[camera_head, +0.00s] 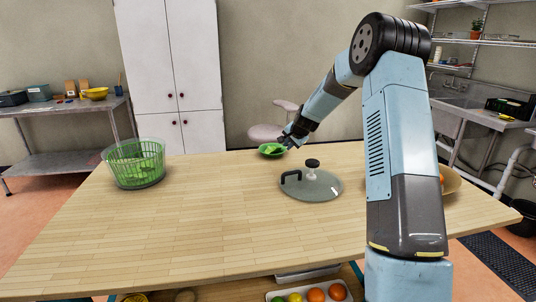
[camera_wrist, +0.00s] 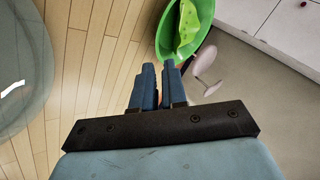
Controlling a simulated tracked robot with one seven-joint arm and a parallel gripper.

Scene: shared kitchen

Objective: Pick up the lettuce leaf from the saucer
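The yellow-green lettuce leaf (camera_head: 270,149) lies in a small green saucer (camera_head: 262,153) near the far edge of the wooden table. In the wrist view the leaf (camera_wrist: 187,30) lies inside the green saucer (camera_wrist: 207,18) at the top, beyond my fingertips. My gripper (camera_head: 288,141) is close to the right side of the saucer in the head view and partly overlaps it. In the wrist view my gripper (camera_wrist: 159,68) shows two blue fingers with a narrow gap and nothing between them. The exact height above the saucer is not clear.
A glass lid (camera_head: 325,187) with dark handles lies on the table near my arm. A green basket (camera_head: 136,166) stands at the left. A bowl (camera_head: 452,181) is partly hidden behind my arm. A pink stool (camera_head: 264,132) stands beyond the far edge. The table's middle left is clear.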

